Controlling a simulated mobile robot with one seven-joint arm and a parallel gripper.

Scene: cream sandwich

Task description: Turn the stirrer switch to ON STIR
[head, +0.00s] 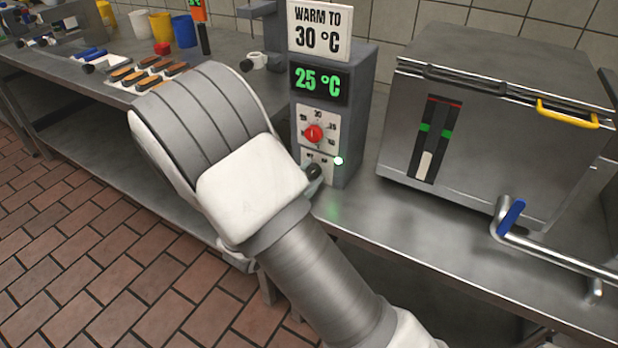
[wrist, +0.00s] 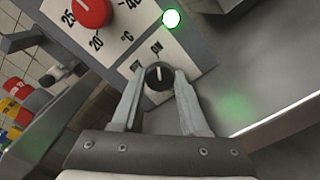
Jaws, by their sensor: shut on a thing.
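The stirrer switch is a black round knob (wrist: 159,77) on the lower plate of the grey heater unit's front. In the wrist view its pale pointer line points roughly up the picture, toward a small label that seems to read ON; another label to its left is hard to read. My gripper (wrist: 158,88) is shut on the knob, one finger on each side. In the head view the dark knob (head: 314,172) shows just past my white wrist, which hides most of the fingers.
Above the switch are a red dial (head: 314,133), a green 25 °C display (head: 319,84) and a WARM TO 30 °C sign (head: 320,29). A lamp (head: 338,160) glows pale green beside the switch. A steel machine (head: 490,120) stands right; a pastry tray (head: 122,92) lies left.

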